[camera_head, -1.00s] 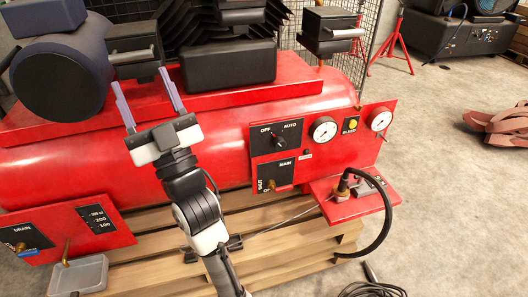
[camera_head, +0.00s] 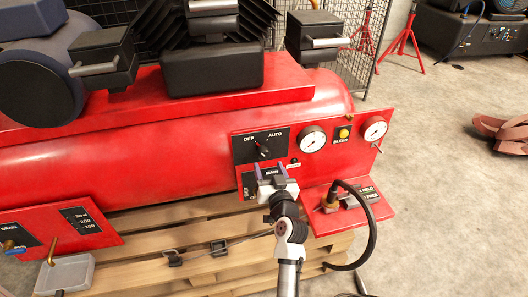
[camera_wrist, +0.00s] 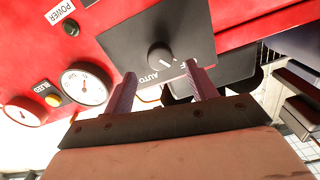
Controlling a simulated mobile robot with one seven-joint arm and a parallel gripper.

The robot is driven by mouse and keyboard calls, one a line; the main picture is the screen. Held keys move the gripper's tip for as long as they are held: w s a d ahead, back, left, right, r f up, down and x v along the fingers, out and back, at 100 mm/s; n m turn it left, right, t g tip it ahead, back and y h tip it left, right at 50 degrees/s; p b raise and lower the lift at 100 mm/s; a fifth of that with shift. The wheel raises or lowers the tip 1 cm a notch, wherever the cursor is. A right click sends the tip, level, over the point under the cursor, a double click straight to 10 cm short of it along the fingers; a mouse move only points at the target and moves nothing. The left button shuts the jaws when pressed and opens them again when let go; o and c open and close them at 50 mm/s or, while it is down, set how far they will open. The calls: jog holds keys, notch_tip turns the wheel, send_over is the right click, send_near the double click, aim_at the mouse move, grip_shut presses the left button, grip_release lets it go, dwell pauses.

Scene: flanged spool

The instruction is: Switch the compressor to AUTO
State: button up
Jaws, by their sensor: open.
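The compressor's selector is a dark round knob (camera_head: 262,152) on a black plate (camera_head: 243,152) marked OFF on the left and AUTO on the right. In the wrist view the knob (camera_wrist: 160,56) carries a white mark that appears to point toward the OFF side. My gripper (camera_head: 270,164) is in front of the red panel, just below the knob. In the wrist view its two fingers (camera_wrist: 160,72) are apart and empty, with the knob between and beyond the tips. I see no contact with the knob.
White gauges (camera_head: 312,139) and a yellow BLEED button (camera_head: 343,133) sit right of the selector. The MAIN switch plate (camera_head: 248,185) is below, partly hidden by my gripper. A red shelf (camera_head: 330,222) with a black hose (camera_head: 372,235) juts out at lower right.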

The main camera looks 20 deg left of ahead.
aim_at(265, 156)
jog(key=p+x, duration=0.1)
jog(key=x, duration=0.6)
jog(key=c, duration=1)
